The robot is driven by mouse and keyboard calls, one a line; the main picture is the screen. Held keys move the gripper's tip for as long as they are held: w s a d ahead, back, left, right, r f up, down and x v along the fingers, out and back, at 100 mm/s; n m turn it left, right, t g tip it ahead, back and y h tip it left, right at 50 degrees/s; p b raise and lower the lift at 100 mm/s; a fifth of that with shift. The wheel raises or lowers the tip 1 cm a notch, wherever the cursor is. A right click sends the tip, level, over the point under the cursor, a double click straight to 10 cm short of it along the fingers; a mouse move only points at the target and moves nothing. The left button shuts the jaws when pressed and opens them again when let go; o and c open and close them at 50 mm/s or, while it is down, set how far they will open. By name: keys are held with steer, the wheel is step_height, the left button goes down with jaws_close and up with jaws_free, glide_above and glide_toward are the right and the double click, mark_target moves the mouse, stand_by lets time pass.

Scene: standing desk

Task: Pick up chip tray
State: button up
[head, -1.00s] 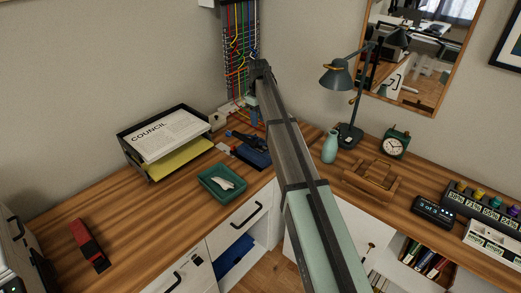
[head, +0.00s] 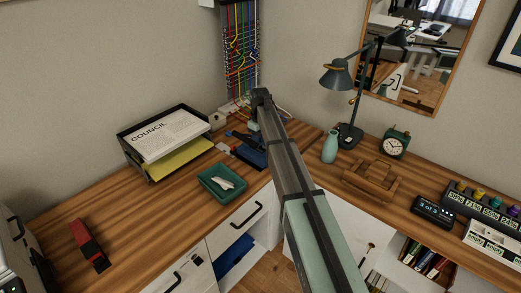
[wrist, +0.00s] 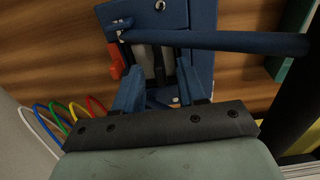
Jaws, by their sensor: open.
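A blue device with a long lever (wrist: 225,40) stands on the desk, and its blue body (wrist: 160,14) fills the top of the wrist view. In the head view the blue device (head: 251,157) lies behind a green tray (head: 208,189) that holds a white item. I cannot tell for certain which part is the chip tray. My gripper (wrist: 158,72) is open, its two blue fingers pointing at the device beneath the lever. Grey parts show between the fingers; whether they touch is unclear. In the head view my arm hides most of my gripper.
A red piece (wrist: 116,60) sits left of the fingers. Coloured cables (wrist: 68,108) loop near the wall, below the cable panel (head: 240,50). A paper tray (head: 150,175) stands to the left. A teal vase (head: 330,149) and a lamp (head: 348,134) stand right of my arm.

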jaws_close()
stand_by(0.3)
stand_by(0.3)
